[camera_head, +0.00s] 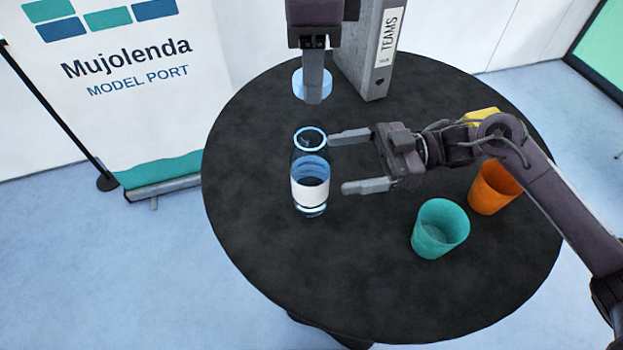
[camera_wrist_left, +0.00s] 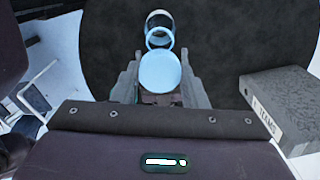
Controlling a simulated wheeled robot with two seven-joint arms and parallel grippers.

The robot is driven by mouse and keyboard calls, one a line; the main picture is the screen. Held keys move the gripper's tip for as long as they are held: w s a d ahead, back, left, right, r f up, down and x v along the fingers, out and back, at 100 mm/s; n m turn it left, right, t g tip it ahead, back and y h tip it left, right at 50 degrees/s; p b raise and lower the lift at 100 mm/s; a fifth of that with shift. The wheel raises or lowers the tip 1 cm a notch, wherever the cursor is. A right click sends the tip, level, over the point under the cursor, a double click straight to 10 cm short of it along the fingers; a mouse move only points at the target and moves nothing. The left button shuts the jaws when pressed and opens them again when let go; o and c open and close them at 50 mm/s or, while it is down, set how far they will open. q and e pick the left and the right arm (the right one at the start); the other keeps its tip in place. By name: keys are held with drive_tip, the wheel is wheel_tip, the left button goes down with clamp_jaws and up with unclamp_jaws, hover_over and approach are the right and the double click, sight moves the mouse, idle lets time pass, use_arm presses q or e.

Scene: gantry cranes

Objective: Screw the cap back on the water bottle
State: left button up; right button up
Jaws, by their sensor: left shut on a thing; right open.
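The clear water bottle (camera_head: 311,180) stands upright on the black round table, with a white label and a blue ring at its open mouth. My left gripper (camera_head: 314,92) is shut on the light blue cap (camera_head: 299,84) and holds it above and behind the bottle. In the left wrist view the cap (camera_wrist_left: 160,71) sits between the fingers, and the bottle (camera_wrist_left: 159,30) shows beyond it, apart from it. My right gripper (camera_head: 352,164) is open, its fingers pointing left just right of the bottle, one near the neck and one near the label. It appears not to touch the bottle.
A teal cup (camera_head: 440,229) and an orange cup (camera_head: 494,188) stand at the right of the table (camera_head: 270,255). A yellow thing (camera_head: 481,117) is partly hidden behind my right arm. A grey binder (camera_head: 372,50) stands at the back. The table's left and front are clear.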

sight(311, 168)
use_arm(q)
drive_tip(key=shift+a, duration=0.2)
use_arm(e)
drive_tip(key=a, duration=0.2)
drive_tip(key=s+a, duration=0.1)
drive_tip(key=a, duration=0.2)
drive_tip(key=shift+a, duration=0.25)
use_arm(q)
drive_tip(key=shift+d, duration=0.1)
use_arm(e)
drive_tip(key=shift+s+a, duration=0.15)
drive_tip(key=shift+a, duration=0.45)
drive_tip(key=shift+c, duration=0.2)
drive_tip(key=c, duration=1.4)
use_arm(q)
drive_tip(key=shift+f, duration=2.5)
use_arm(e)
drive_tip(key=shift+c, duration=0.2)
